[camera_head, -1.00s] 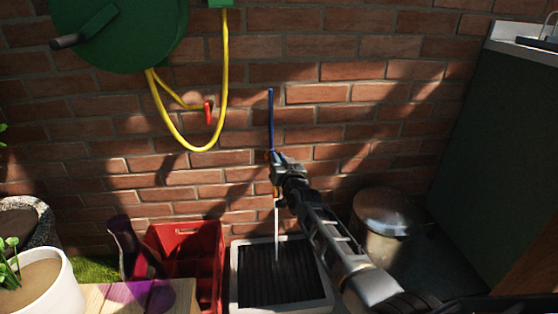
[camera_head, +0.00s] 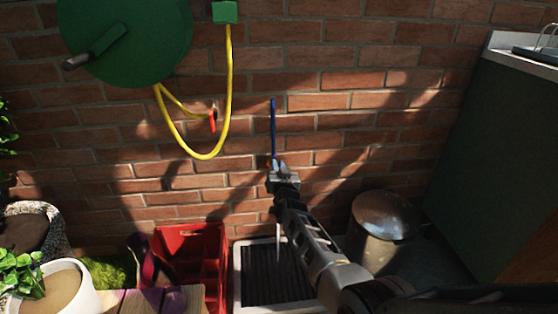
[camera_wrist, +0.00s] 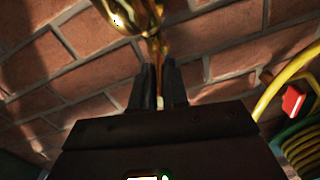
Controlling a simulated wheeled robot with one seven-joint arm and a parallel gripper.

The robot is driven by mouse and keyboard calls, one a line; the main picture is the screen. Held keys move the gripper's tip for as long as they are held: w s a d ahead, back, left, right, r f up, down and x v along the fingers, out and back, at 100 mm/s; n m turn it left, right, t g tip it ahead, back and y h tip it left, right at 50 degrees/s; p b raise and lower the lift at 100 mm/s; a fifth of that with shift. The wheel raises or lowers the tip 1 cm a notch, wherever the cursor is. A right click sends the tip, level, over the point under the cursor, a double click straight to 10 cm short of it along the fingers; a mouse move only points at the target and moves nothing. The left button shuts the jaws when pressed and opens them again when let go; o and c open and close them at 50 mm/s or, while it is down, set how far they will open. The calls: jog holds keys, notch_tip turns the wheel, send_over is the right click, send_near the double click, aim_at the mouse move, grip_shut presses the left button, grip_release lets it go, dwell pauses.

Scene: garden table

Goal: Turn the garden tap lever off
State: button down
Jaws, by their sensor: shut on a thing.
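The brass tap (camera_wrist: 130,14) shows at the top of the wrist view, against the brick wall. A thin brass lever part (camera_wrist: 157,50) runs down from it to between my two dark fingers. My gripper (camera_wrist: 158,85) is shut on this lever. In the head view my gripper (camera_head: 281,170) is at the wall, just below a blue upright pipe (camera_head: 273,128), and hides most of the tap. A thin pale stream of water (camera_head: 279,243) shows below it, over the drain grate (camera_head: 238,277).
A red crate (camera_head: 218,240) stands left of the grate, and a metal bin (camera_head: 385,216) stands right of it. A green hose reel (camera_head: 140,35) with a yellow hose (camera_head: 230,95) and red nozzle (camera_head: 212,124) hangs upper left. A dark cabinet (camera_head: 495,150) is at right.

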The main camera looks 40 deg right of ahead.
jog(key=shift+r+m+g+h, duration=0.1)
jog(key=shift+m+g+h, duration=0.25)
jog(key=shift+h, duration=0.25)
jog(key=c, duration=1.1)
grip_release()
jog(key=shift+a, duration=0.1)
jog(key=shift+c, duration=0.2)
jog(key=shift+a+p, duration=0.1)
jog(key=shift+p, duration=0.2)
jog(key=shift+s+a, duration=0.2)
jog(key=p+v, duration=0.4)
jog(key=v, duration=0.3)
jog(key=shift+d, duration=0.15)
jog(key=shift+s, duration=0.2)
